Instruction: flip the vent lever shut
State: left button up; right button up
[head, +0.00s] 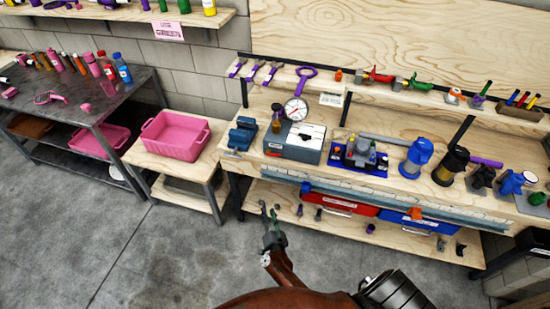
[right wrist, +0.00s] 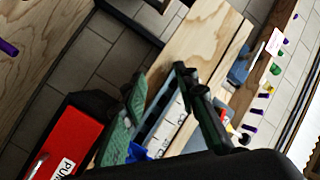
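I cannot single out the vent lever in either view. A blue canister (head: 416,158) and a dark canister (head: 451,166) stand upright on the wooden workbench (head: 240,167). A small machine (head: 360,154) sits on a blue mat left of them. My right gripper (head: 270,207) is in front of the bench's left part, below the worktop edge and away from these items. Its two fingers are apart with nothing between them. The right wrist view also shows the gripper (right wrist: 160,72) open. My left gripper is not in view.
A grey box (head: 294,150) with a dial gauge (head: 295,110) and a blue vise (head: 243,133) are on the bench's left part. A pink bin (head: 175,139) stands left. The floor in front is clear.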

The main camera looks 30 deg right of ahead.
jog(key=w+d+r+m+h, duration=0.1)
jog(key=w+r+m+h, duration=0.15)
jog(key=r, duration=0.25)
jog(key=w+d+r+m+g+h+p, duration=0.1)
jog(key=r+m, duration=0.2)
jog(key=r, duration=0.2)
jog(key=w+d+r+m+h, duration=0.1)
jog(key=w+r+m+h, duration=0.15)
jog(key=r, duration=0.35)
jog(key=m+g+h, duration=0.2)
jog(key=m+g, duration=0.1)
jog(key=m, duration=0.2)
send_near(273, 155)
jog(key=d, duration=0.1)
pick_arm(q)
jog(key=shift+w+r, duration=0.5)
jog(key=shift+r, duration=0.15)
pick_arm(e)
jog(key=x, duration=0.7)
jog(key=shift+s+d, duration=0.15)
jog(key=shift+d, duration=0.25)
jog(key=shift+c, duration=0.7)
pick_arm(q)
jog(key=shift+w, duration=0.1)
pick_arm(e)
jog(key=shift+f, duration=0.1)
grip_shut()
